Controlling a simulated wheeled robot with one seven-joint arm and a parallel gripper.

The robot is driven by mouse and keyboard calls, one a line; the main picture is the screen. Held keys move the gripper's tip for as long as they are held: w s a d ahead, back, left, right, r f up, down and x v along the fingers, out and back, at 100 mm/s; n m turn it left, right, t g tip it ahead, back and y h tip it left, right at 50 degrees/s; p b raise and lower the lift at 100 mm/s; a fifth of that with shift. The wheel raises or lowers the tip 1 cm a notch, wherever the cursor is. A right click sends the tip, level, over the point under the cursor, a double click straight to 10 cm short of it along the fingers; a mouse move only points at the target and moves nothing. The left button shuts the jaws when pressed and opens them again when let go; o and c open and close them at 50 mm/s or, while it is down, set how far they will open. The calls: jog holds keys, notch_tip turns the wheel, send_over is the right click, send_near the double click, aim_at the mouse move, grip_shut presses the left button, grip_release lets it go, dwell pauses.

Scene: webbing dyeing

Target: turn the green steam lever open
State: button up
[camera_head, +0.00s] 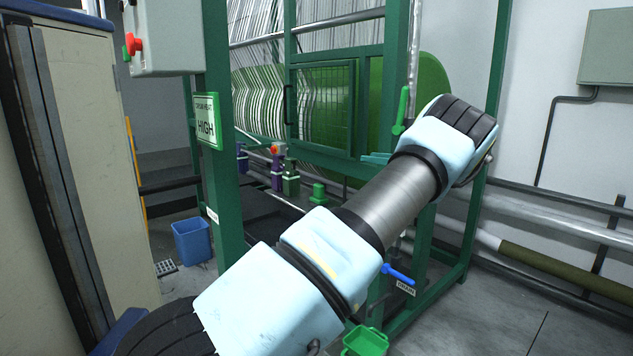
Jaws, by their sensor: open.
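A bright green lever (402,112) sits on a thin vertical pipe beside a green frame post, right of centre. Its handle stands nearly upright, slightly tilted. I take it for the steam lever, but I see no readable label on it. My arm reaches from the lower left to the upper right, and its far joint is just right of the lever. My gripper is not visible; the arm may hide it. A small teal piece (376,158) shows left of the arm, below the lever; I cannot tell what it is.
A blue lever (398,274) sits low on the frame above a small label. A green bucket (365,341) is at the bottom edge and a blue bin (192,241) at left. A control box (165,38) with a red button hangs upper left. Pipes (560,210) run along the right wall.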

jog(key=s+a+f+n+g+h, duration=0.1)
jog(key=s+a+f+n+g, duration=0.1)
jog(key=a, duration=0.6)
jog(key=s+a+f+n+g+h, duration=0.2)
jog(key=a+f+n+g, duration=0.1)
jog(key=a, duration=0.5)
jog(key=shift+s+a+f+n+g, duration=0.4)
jog(key=shift+f+n, duration=0.1)
jog(key=shift+n, duration=0.1)
